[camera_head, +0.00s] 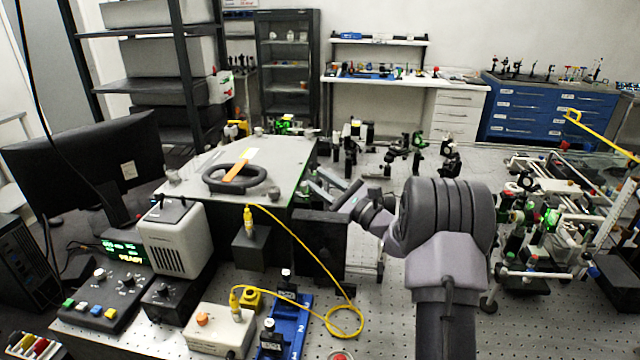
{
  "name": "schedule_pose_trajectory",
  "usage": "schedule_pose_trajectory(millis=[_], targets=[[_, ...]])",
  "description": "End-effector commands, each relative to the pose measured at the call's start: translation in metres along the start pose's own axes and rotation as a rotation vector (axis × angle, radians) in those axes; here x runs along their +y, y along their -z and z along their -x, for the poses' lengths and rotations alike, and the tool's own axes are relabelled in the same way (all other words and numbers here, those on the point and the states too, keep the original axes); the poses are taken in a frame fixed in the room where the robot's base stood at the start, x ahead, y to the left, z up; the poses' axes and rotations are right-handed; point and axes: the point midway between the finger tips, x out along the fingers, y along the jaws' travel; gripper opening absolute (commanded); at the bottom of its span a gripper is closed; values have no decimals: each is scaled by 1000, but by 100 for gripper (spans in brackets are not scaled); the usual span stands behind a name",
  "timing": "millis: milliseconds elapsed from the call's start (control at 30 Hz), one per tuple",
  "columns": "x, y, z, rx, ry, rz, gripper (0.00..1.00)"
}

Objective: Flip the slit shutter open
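My arm reaches in from the bottom right, and its wrist bends left toward the right side of a large grey flat-topped box (285,160). My gripper (340,193) is small and partly hidden at the end of the wrist. I cannot tell whether its fingers are open or shut, or whether they touch anything. A dark upright panel (318,250) stands just below it in the picture. A small black box (250,249) with a yellow cable sits left of that panel. I cannot single out the slit shutter with certainty.
A black ring-shaped handle (240,180) with an orange strip lies on the box top. A looped yellow cable (300,238) crosses the perforated bench (395,335). A blue rail (287,328), a white box (218,330) and a control console (115,290) stand at front left. Optics crowd the right.

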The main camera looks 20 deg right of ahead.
Motion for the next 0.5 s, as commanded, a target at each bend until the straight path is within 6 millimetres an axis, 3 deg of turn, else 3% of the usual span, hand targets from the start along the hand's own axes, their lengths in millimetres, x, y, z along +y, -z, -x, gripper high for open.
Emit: schedule_pose_trajectory(millis=[267, 500], targets=[[-1, -1, -1, 7, -1, -10, 33], [-11, -12, -7, 105, -8, -156, 33]])
